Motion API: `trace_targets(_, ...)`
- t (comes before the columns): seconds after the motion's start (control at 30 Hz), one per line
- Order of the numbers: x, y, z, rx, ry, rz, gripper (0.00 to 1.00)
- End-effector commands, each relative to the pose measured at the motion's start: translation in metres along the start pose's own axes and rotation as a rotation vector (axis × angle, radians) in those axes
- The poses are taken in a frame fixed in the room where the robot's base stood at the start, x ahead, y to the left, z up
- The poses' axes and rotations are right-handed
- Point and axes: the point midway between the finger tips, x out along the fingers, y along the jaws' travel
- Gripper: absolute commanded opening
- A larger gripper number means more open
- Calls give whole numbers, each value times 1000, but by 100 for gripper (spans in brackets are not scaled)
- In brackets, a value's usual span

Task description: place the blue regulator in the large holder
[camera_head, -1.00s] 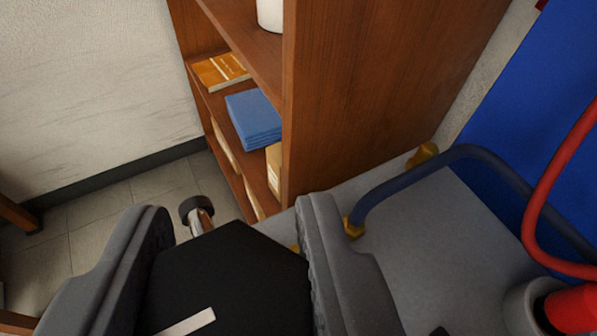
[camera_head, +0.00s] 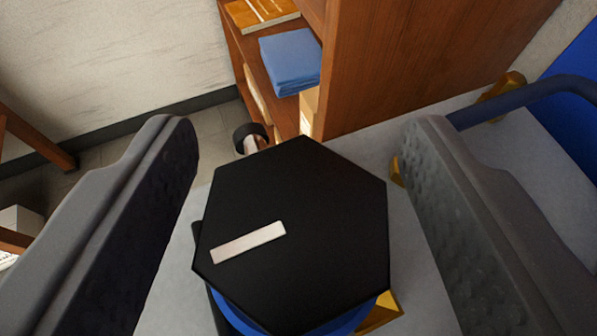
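The blue regulator (camera_head: 245,322) stands below my gripper, with a black hexagonal top (camera_head: 310,210) that carries a pale strip. Only a thin curve of its blue body shows under the black top. My gripper (camera_head: 300,145) is open, with one grey finger on each side of the black top. Clear gaps show between the fingers and the top. I cannot make out the large holder.
The regulator is on a light grey bench top (camera_head: 365,150) with yellow fittings (camera_head: 380,312) and a dark blue hose (camera_head: 525,100). A wooden shelf (camera_head: 420,60) with folded blue cloth (camera_head: 290,60) stands beyond. A blue panel (camera_head: 580,65) is at the right.

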Motion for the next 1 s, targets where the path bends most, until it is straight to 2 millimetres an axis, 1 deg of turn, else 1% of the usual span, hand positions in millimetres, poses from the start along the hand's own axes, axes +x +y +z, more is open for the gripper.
trace_targets(0.23,-2,1,-2,0,4,1,57)
trace_targets(0.37,-12,1,-4,-1,5,3,57)
trace_targets(0.47,-26,1,-5,0,6,5,57)
trace_targets(0.8,-84,2,-4,0,5,5,57)
trace_targets(1.0,-109,1,-4,-1,7,3,57)
